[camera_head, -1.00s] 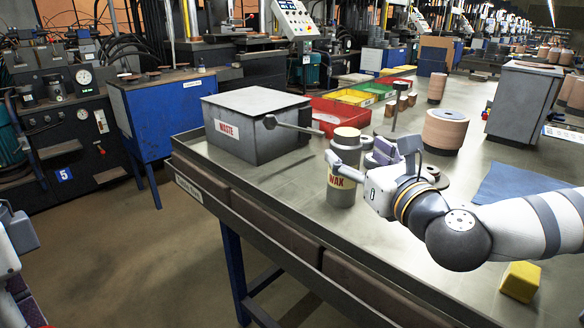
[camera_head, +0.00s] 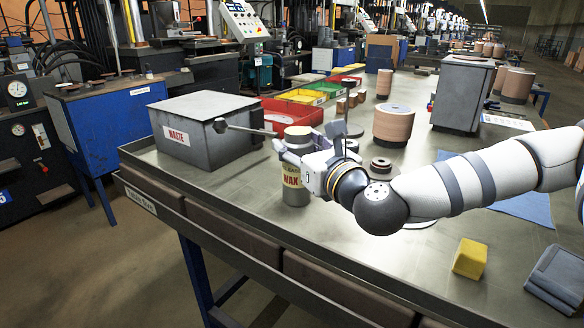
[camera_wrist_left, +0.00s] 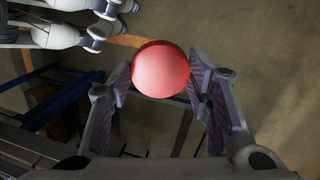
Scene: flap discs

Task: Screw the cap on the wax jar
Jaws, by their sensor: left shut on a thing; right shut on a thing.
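The wax jar (camera_head: 295,196) is a grey cylinder with a tan top and a WAX label. It stands upright near the bench's front edge in the head view. My right gripper (camera_head: 287,152) is shut on the jar's upper part; its fingers partly hide the jar. A round, red, smooth piece, which looks like the cap (camera_wrist_left: 161,69), shows in the left wrist view. My left gripper (camera_wrist_left: 161,82) is shut on it, one finger on each side, with floor behind it. The left gripper is outside the head view, and the cap is apart from the jar.
A grey waste box (camera_head: 196,140) stands left of the jar, its handle reaching towards it. Red (camera_head: 305,112), yellow and green trays lie behind. A disc stack (camera_head: 393,125) stands behind to the right. A yellow block (camera_head: 470,258) lies at the front right. The bench's front strip is bare.

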